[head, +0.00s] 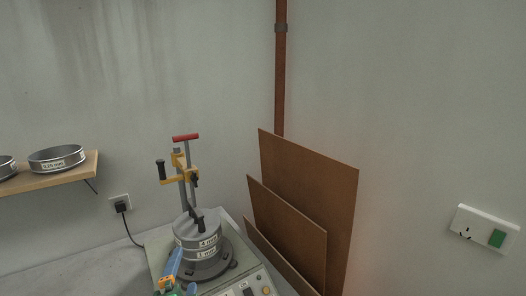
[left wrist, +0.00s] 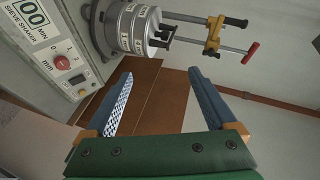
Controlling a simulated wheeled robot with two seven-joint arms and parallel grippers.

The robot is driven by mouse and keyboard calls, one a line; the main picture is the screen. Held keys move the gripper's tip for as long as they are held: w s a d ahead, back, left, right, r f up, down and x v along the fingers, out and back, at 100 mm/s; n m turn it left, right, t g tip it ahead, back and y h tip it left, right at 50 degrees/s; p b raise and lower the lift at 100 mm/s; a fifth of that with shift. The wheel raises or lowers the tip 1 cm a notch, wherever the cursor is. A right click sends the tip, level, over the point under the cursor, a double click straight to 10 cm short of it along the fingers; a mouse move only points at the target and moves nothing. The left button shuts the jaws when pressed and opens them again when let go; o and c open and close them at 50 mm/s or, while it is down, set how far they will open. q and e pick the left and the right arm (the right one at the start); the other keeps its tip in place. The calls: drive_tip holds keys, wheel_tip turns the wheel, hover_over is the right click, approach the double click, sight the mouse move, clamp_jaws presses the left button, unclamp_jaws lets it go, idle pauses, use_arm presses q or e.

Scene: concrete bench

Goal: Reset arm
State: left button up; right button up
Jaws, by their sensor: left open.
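My left gripper (head: 176,271) shows at the bottom of the head view, in front of the sieve shaker and partly cut off by the lower edge. In the left wrist view its two blue fingers (left wrist: 161,75) stand apart, open, with nothing between them. The sieve shaker (head: 160,258) carries a stack of metal sieves (head: 197,240), labelled 4 mm and 1 mm. A clamp with a red handle (head: 186,137) rises above the stack. The stack also shows in the left wrist view (left wrist: 130,30), beyond the fingertips. My right gripper is not in view.
Brown boards (head: 310,190) lean in the corner to the right of the shaker. A wooden shelf (head: 80,176) with sieves (head: 57,158) is on the left wall. A plug sits in a socket (head: 121,203); another socket (head: 484,229) is on the right wall. Bare bench (head: 70,275) shows at left.

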use_arm(q)
drive_tip(key=s+a+f+n+g+h, duration=0.25)
drive_tip(key=s+f+n+g, duration=0.9)
drive_tip(key=s+f, duration=1.2)
drive_tip(key=s+d+f+b+x, duration=0.1)
drive_tip(key=s+b+x, duration=0.1)
drive_tip(key=x, duration=1.1)
drive_tip(key=s+a+f+g+b, duration=0.2)
drive_tip(key=s+f, duration=1.2)
drive_tip(key=f, duration=0.3)
drive_tip(key=shift+f+m, duration=0.35)
drive_tip(key=shift+s, duration=0.1)
